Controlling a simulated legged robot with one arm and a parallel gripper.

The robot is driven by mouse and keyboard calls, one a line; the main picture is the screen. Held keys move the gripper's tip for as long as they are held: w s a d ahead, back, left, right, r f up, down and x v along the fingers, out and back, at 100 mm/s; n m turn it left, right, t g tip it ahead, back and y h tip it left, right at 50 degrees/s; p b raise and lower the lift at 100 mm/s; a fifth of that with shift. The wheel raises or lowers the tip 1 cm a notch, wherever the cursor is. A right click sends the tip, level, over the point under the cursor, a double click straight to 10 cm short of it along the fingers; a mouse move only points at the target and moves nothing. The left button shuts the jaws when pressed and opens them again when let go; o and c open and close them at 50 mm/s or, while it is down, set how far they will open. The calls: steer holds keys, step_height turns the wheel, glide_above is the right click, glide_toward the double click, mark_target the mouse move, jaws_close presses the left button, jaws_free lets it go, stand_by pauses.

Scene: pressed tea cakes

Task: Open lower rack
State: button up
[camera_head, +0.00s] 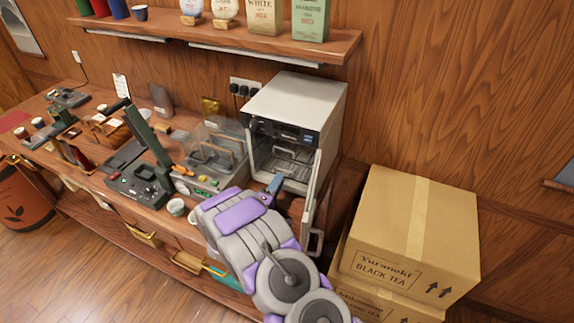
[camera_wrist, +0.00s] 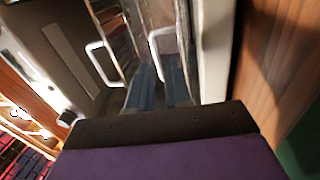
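The white cabinet (camera_head: 300,98) stands at the right end of the counter with its front open. Metal racks (camera_head: 290,152) show inside it; my arm hides the lower part of the opening. My gripper (camera_head: 274,184) is at the cabinet's front. In the wrist view my two blue fingers (camera_wrist: 160,86) are apart, with a gap between them. A white U-shaped handle (camera_wrist: 154,42) is just beyond the fingertips, partly between them in the picture. I cannot tell whether they touch it. A second white handle (camera_wrist: 91,48) is to the left.
The cabinet's door (camera_head: 325,170) stands open on the right, close to my arm. Stacked cardboard boxes (camera_head: 395,205) stand right of it. A dark press-like device (camera_head: 140,183) and a clear-covered tray (camera_head: 213,150) crowd the counter to the left. A shelf (camera_head: 225,38) hangs above.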

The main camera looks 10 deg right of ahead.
mark_target(288, 175)
steer(key=shift+a, duration=0.4)
steer(key=x, duration=0.2)
steer(key=d+x, duration=0.1)
steer(key=x, duration=0.1)
steer(key=s+b+x, duration=0.1)
steer(key=x, duration=0.2)
steer(key=shift+d, duration=0.15)
steer(key=shift+w, duration=0.45)
steer(key=shift+w+a+r, duration=0.1)
steer(key=shift+a, duration=0.4)
steer(key=shift+d, duration=0.55)
jaws_close()
steer(key=shift+a, duration=0.1)
